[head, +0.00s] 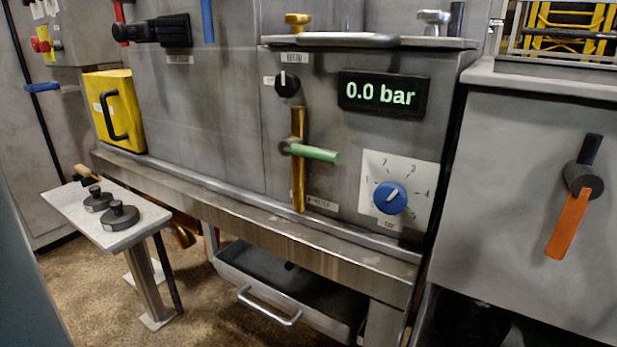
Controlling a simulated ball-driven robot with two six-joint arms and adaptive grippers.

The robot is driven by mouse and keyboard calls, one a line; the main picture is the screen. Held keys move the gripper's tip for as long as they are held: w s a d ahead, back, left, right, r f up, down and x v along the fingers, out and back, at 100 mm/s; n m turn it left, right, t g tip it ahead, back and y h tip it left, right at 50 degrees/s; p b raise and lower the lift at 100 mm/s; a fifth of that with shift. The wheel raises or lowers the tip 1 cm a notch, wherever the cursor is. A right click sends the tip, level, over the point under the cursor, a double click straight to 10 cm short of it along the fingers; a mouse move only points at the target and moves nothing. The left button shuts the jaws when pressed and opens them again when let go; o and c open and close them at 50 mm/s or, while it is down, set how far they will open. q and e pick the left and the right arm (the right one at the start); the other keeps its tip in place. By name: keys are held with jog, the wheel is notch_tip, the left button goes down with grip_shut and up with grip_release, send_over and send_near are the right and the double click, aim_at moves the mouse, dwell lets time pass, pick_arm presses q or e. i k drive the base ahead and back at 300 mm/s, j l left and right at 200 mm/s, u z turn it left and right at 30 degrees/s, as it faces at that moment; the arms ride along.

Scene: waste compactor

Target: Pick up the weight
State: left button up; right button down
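Two dark round weights with knobs on top rest on a small grey side table (75,208) at the left. The nearer weight (120,216) sits close to the table's right end. The other weight (97,200) sits just behind it and to its left. Both stand upright with their knobs up. The frame does not tell which of the two the task means. Neither of my grippers shows in the head view.
The compactor front fills the middle, with a display (383,94) reading 0.0 bar, a green-handled valve (315,153) and a blue dial (389,198). A drawer (230,272) sits below. A yellow box (128,108) hangs behind the table. An orange lever (568,225) is at right.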

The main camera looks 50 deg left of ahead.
aim_at(99, 202)
jog(key=k+j+u, duration=0.1)
jog(key=u, duration=0.3)
jog(key=k+j+u, duration=0.1)
jog(key=u, duration=0.25)
jog(key=j+u, duration=0.1)
jog(key=u, duration=0.3)
jog(key=k+j+u, duration=0.15)
jog(key=j, duration=0.35)
jog(key=k+j+u, duration=0.15)
jog(key=j, duration=0.35)
jog(key=k+j+u, duration=0.1)
jog(key=j, duration=0.45)
jog(key=k+j+u, duration=0.15)
jog(key=j, duration=0.4)
jog(key=i+l, duration=0.05)
